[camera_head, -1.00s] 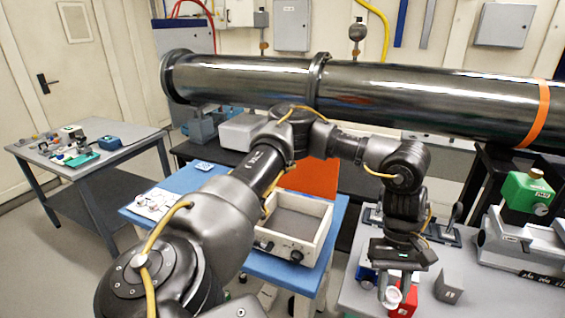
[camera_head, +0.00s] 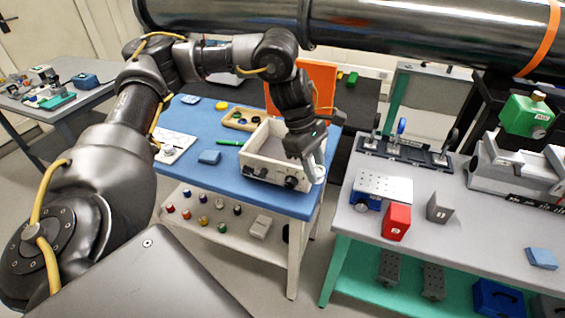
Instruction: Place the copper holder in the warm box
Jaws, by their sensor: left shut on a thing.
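The warm box (camera_head: 262,165) is the open white box with dark knobs on its front, on the blue-topped table; an orange panel (camera_head: 302,86) stands up behind it. My left gripper (camera_head: 316,174) points down at the box's right end and is shut on a small pale, rounded piece, which I take to be the copper holder (camera_head: 319,175). That piece is mostly hidden by the fingers, and its copper colour does not show clearly. It appears near the box's right wall; I cannot tell whether it touches. My right gripper is not in view.
The grey bench (camera_head: 470,225) at right carries a red block (camera_head: 396,222) and a grey block (camera_head: 440,207). A large dark pipe (camera_head: 400,38) crosses overhead.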

